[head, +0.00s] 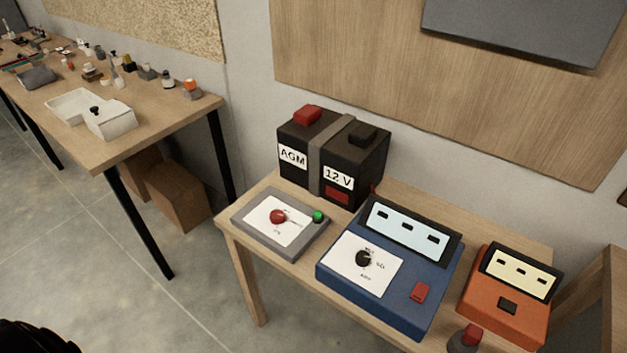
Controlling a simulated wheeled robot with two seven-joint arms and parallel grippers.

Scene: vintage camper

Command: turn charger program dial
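The blue charger (340,284) sits on the small wooden table, with a raised display (410,230) at its back. Its black program dial (363,258) is on a white label plate with small printed words around it. The words and the way the dial points are too small to read surely. A red switch (420,292) sits to the right of the dial. A black battery (355,152) marked AGM and 12 V stands behind the charger. Neither gripper shows, and nothing touches the dial.
A grey box (246,226) with a red knob and a green button lies left of the charger. An orange device (482,308) stands to its right, with a small red-topped object (467,339) in front. A cluttered workbench (150,135) is at the left. A dark shape fills the bottom left corner.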

